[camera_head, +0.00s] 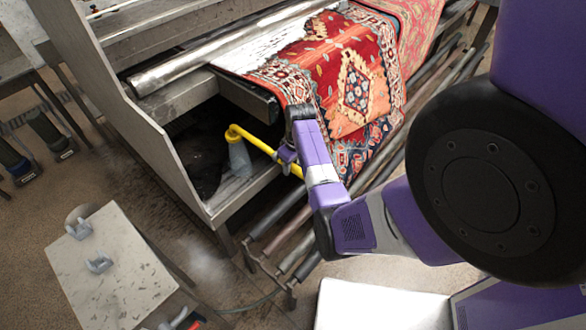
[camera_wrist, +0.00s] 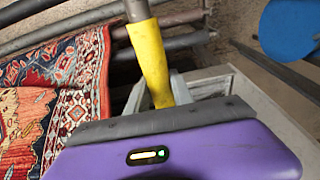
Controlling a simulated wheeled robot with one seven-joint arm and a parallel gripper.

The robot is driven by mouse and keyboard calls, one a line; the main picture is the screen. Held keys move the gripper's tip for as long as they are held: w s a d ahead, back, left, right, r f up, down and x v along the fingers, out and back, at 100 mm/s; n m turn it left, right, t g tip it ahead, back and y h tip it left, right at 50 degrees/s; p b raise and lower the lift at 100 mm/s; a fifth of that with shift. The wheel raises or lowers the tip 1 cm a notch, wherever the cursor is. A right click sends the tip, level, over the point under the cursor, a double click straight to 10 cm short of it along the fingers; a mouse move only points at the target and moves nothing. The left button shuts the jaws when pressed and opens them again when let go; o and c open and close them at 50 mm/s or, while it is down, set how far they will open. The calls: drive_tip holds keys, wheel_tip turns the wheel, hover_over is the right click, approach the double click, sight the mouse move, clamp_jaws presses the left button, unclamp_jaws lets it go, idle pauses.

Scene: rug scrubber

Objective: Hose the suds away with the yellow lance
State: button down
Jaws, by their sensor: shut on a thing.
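The yellow lance (camera_head: 258,143) shows in the head view at the side opening of the rug machine, with a bent end at its left. My gripper (camera_head: 287,157) is shut on its straight part. In the wrist view the lance (camera_wrist: 149,58) runs upward from behind my gripper's edge to a grey-brown end piece; the fingertips are hidden. A grey tapered piece (camera_head: 240,160) sits under the bent end; I cannot tell whether they touch. The red patterned rug (camera_head: 345,85) lies over the machine, also in the wrist view (camera_wrist: 60,85). A white patch, perhaps suds, covers its left part (camera_head: 285,48).
The machine's metal side panel (camera_head: 135,130) and steel roller (camera_head: 190,68) stand left of the rug. Pipe rails (camera_head: 290,215) run along its front. A pale table (camera_head: 105,270) with grey clips stands at lower left. A faint white haze hangs above the brown floor.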

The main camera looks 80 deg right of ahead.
drive_tip(key=shift+w+d+r+b, duration=0.1)
drive_tip(key=shift+w+d+b, duration=0.45)
drive_tip(key=shift+w, duration=0.4)
drive_tip(key=shift+w+d+f+b, duration=0.1)
drive_tip(key=shift+w+d+b, duration=0.45)
drive_tip(key=shift+w, duration=0.35)
drive_tip(key=shift+w+d+r+b, duration=0.1)
drive_tip(key=shift+w+d+b, duration=0.45)
drive_tip(key=shift+w, duration=0.4)
drive_tip(key=shift+w+d, duration=0.15)
